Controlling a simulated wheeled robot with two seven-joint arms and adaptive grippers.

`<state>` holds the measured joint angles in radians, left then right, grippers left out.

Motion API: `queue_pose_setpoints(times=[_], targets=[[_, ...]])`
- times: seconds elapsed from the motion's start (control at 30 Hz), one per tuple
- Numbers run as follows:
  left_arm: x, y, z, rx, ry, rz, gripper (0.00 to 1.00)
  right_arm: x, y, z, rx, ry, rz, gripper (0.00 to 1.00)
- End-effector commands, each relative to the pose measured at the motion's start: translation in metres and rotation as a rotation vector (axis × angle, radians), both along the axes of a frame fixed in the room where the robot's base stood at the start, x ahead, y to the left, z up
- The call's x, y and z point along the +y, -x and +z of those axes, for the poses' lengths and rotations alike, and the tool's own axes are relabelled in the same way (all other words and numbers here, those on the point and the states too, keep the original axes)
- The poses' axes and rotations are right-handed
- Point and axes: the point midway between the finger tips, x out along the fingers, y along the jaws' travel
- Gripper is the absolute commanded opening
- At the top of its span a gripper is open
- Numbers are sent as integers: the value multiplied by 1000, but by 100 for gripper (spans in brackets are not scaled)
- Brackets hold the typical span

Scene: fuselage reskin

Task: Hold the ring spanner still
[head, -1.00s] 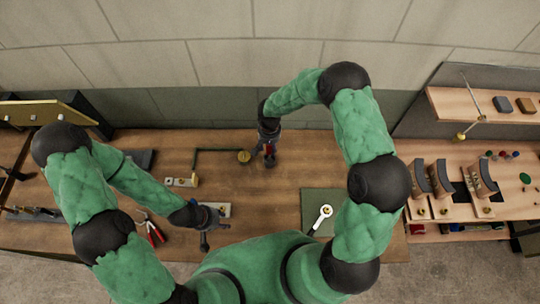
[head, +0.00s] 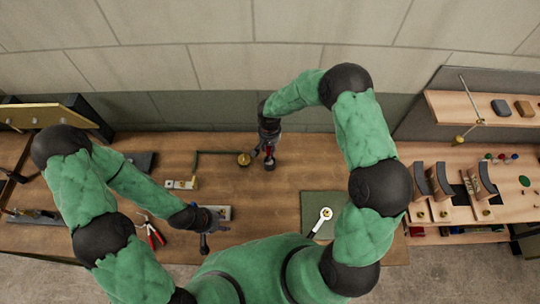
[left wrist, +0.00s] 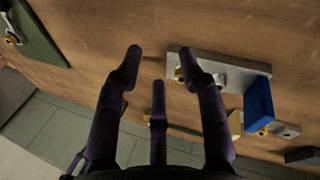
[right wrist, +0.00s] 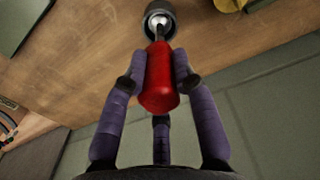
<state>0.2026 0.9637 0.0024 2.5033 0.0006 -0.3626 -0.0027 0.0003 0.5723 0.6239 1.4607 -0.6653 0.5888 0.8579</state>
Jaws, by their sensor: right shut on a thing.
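What looks like the ring spanner (head: 325,214), a pale ring head around a brass-coloured centre with a dark handle, lies on the green mat (head: 308,203) in the head view. Neither gripper touches it. My right gripper (right wrist: 158,62) is shut on a red handle (right wrist: 158,85), whose metal shaft runs into a dark round cup (right wrist: 158,14) in the right wrist view. In the head view, my right gripper (head: 267,150) is at the back of the bench. My left gripper (left wrist: 160,52) is open and empty, above the bench near a grey block (left wrist: 225,68).
A blue piece (left wrist: 258,102) stands beside the grey block. Red-handled pliers (head: 151,232) lie left of my left gripper. A brass round (head: 244,159) sits close to my right gripper. A side bench at right holds curved parts (head: 441,180). Bench between the grippers is mostly clear.

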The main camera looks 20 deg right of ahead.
Motion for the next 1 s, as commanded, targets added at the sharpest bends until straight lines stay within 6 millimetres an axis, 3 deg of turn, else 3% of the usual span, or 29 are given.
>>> queue_pose_setpoints(times=[1.0], targets=[[0, 0, 33, 0, 0, 0, 40, 0, 0, 72, 0, 0, 0, 0]])
